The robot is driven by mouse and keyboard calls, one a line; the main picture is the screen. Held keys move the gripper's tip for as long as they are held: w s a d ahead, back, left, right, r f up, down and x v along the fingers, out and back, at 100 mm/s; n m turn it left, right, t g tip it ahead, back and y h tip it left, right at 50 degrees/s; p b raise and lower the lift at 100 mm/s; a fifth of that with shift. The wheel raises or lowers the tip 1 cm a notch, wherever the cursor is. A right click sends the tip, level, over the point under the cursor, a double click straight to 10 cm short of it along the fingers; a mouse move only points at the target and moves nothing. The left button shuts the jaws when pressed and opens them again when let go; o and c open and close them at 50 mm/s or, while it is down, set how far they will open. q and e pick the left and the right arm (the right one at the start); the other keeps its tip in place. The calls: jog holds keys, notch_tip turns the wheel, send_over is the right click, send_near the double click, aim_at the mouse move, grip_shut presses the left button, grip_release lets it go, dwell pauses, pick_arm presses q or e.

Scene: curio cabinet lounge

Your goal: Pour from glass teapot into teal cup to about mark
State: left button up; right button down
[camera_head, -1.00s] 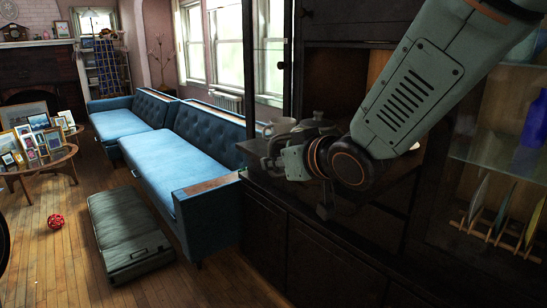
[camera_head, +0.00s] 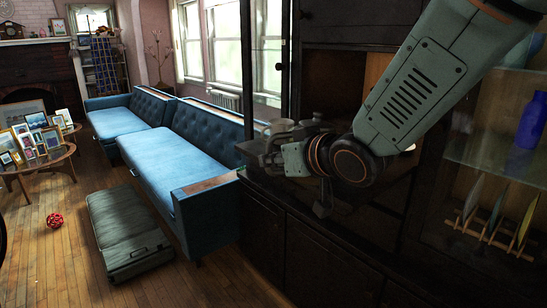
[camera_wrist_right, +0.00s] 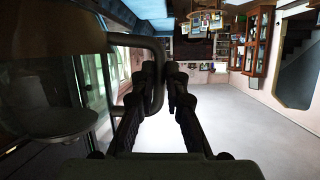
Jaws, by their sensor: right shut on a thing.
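In the right wrist view, the glass teapot (camera_wrist_right: 55,85) fills the left side, seen very close, with a brownish tint in its upper left. My right gripper (camera_wrist_right: 165,75) is shut on the teapot's handle (camera_wrist_right: 134,42). In the head view, my right gripper (camera_head: 270,155) is over the front edge of the dark cabinet's counter, and my wrist hides most of what is behind it. My left gripper is not in view.
The dark cabinet (camera_head: 240,225) has a tall post and an upper door close to my arm. A glass shelf with a blue vase (camera_head: 531,120) and a plate rack (camera_head: 490,238) are at right.

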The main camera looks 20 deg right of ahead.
aim_at(270, 141)
jog(key=shift+a+r+m+p, duration=0.15)
jog(key=shift+r+m+p, duration=0.15)
jog(key=shift+r+p, duration=0.45)
jog(key=shift+w, duration=0.25)
jog(key=shift+s+a+r+y+p, duration=0.2)
jog(key=shift+r+y+p, duration=0.15)
jog(key=shift+p, duration=0.2)
jog(key=shift+d+r, duration=0.15)
jog(key=shift+r, duration=0.05)
jog(key=shift+w+d+m+p, duration=0.15)
jog(key=shift+m+p, duration=0.15)
jog(key=shift+p, duration=0.15)
jog(key=shift+r+y+p, duration=0.25)
jog(key=shift+r+p, duration=0.15)
jog(key=shift+p, duration=0.05)
jog(key=shift+r+m+p, duration=0.15)
jog(key=shift+m+p, duration=0.15)
